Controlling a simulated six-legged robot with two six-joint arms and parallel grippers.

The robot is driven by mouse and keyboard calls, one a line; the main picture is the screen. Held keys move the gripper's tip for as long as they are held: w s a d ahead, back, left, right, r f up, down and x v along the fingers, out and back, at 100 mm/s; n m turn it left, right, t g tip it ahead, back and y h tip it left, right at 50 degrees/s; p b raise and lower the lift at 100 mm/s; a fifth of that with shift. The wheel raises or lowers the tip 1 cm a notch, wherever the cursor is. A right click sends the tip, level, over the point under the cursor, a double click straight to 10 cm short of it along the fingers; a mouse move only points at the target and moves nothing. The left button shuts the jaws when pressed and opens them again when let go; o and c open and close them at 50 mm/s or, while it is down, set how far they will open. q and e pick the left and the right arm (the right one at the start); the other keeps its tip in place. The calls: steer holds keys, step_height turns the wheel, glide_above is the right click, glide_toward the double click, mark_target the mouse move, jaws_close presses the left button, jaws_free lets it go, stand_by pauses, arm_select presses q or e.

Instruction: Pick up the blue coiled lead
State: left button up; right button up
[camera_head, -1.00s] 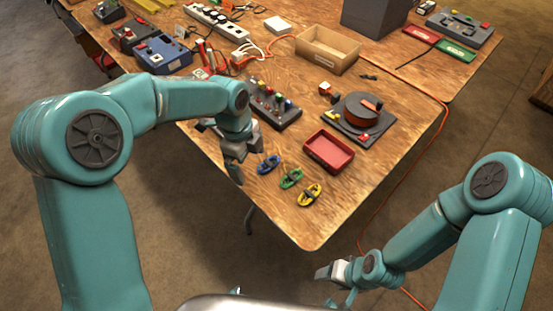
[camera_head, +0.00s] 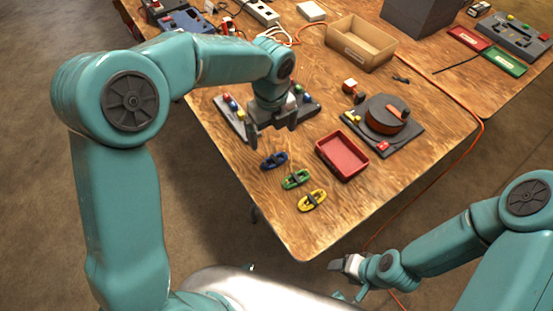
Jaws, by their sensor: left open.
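The blue coiled lead (camera_head: 274,160) lies on the wooden table near its left edge, in a row with a green coiled lead (camera_head: 296,179) and a yellow coiled lead (camera_head: 312,200). My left gripper (camera_head: 272,138) is open and points down, just beyond the blue lead in the picture, with its fingers spread apart. Nothing shows between them. How high the fingers are over the table I cannot tell. My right gripper (camera_head: 342,265) is low in front of the table, beyond its near edge; its jaws are too small to read.
A red tray (camera_head: 343,155) sits right of the leads. A dark board with coloured knobs (camera_head: 229,112) lies partly behind my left gripper. A round reel on a dark base (camera_head: 386,115) and a cardboard box (camera_head: 361,43) stand farther back. The near table corner is clear.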

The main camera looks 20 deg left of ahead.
arm_select(q)
glide_above(274, 158)
steer(key=f, duration=0.4)
steer(key=shift+w+a+f, duration=0.1)
steer(key=shift+w+a, duration=0.2)
steer(key=f, duration=0.3)
steer(key=shift+s+d+f+b, duration=0.3)
steer(key=shift+s+f, duration=0.05)
steer(key=shift+f, duration=0.6)
steer(key=c, duration=0.9)
